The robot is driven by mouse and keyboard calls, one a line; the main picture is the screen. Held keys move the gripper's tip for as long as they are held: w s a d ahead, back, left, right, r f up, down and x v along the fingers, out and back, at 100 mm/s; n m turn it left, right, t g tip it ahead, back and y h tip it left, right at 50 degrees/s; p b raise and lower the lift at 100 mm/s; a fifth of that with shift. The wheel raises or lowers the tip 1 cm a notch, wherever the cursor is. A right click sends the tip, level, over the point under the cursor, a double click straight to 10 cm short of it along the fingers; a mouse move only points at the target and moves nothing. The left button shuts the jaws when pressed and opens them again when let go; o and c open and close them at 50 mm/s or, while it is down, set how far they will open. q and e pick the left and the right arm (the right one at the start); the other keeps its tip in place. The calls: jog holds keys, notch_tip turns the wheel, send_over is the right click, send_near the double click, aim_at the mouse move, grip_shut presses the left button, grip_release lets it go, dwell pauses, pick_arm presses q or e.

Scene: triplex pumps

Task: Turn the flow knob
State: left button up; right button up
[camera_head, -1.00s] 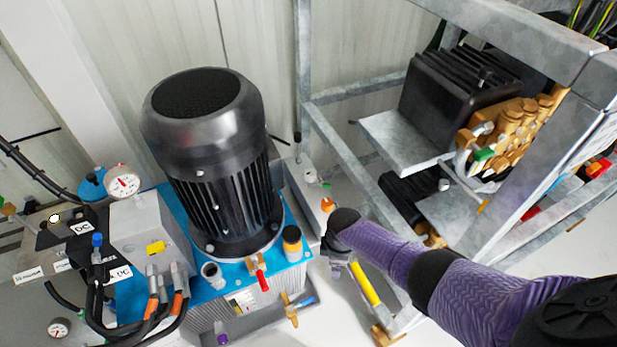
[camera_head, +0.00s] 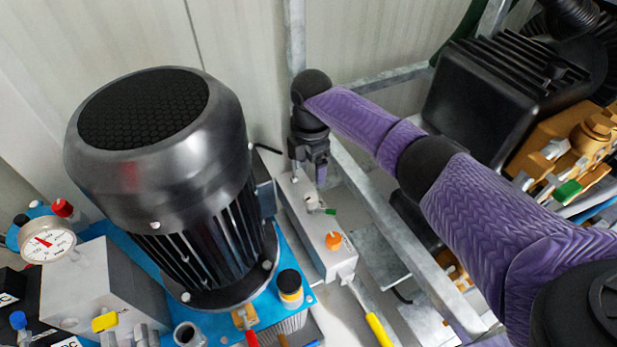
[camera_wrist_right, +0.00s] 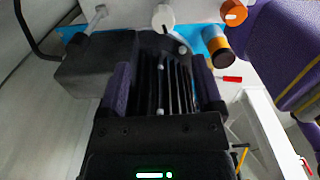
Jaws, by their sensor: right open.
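A long grey box (camera_head: 319,228) beside the motor carries an orange knob (camera_head: 333,240) near its front end and a small white knob (camera_head: 310,203) farther back. I cannot read a label that tells which is the flow knob. My right gripper (camera_head: 309,172) points down over the far end of this box, behind both knobs. In the right wrist view its two purple fingers (camera_wrist_right: 163,88) are apart with nothing held between them. A white knob (camera_wrist_right: 163,17) and an orange knob (camera_wrist_right: 235,12) show at the top of that view, beyond the fingertips. My left gripper is not in view.
The big black motor (camera_head: 160,150) stands on a blue plate (camera_head: 262,322) just left of the box. A grey metal frame (camera_head: 405,255) runs close on the right. A pressure gauge (camera_head: 47,242) is at far left. The wall (camera_head: 240,50) is behind.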

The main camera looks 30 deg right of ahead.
aim_at(311, 197)
jog(key=f+b, duration=0.2)
jog(key=f, duration=0.1)
jog(key=f+b, duration=0.2)
jog(key=f, duration=0.1)
jog(key=f+b, duration=0.2)
jog(key=f, duration=0.2)
jog(key=shift+s+a, duration=0.1)
jog(key=shift+s, duration=0.15)
jog(key=shift+r, duration=0.15)
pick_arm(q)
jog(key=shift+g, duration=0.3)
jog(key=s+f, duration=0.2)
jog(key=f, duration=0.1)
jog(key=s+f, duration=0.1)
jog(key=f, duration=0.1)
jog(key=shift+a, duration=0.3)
pick_arm(e)
grip_shut()
